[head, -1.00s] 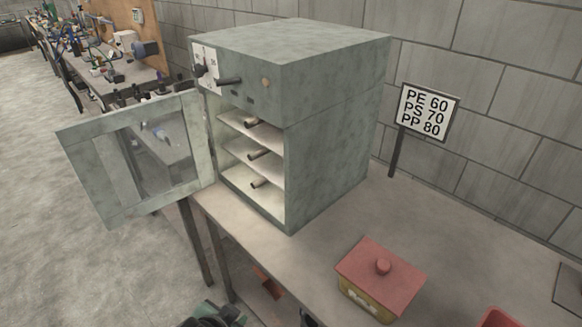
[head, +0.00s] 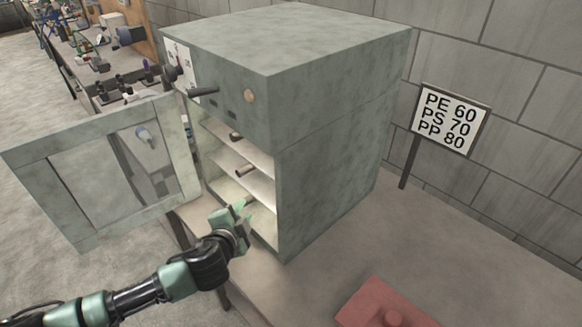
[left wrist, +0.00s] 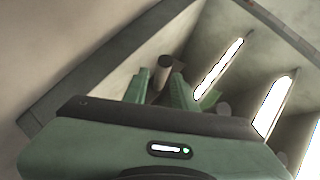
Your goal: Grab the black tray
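No black tray shows clearly. The grey oven (head: 335,140) stands open, with pale shelves inside and short brown handle-like rods at the upper shelf (head: 235,136) and the middle shelf (head: 245,170). My left gripper (head: 246,207) is at the oven's opening by the lowest level, partly hiding it. In the left wrist view its two green fingers (left wrist: 160,83) are spread apart, with a dark round rod end (left wrist: 165,62) just beyond the gap between them. I cannot tell whether they touch it. My right gripper is not in view.
The oven door (head: 100,175) with its window is swung open to the left. A sign (head: 450,118) reading PE 60, PS 70, PP 80 stands right of the oven. A red-lidded box (head: 385,305) sits on the table (head: 470,250) in front.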

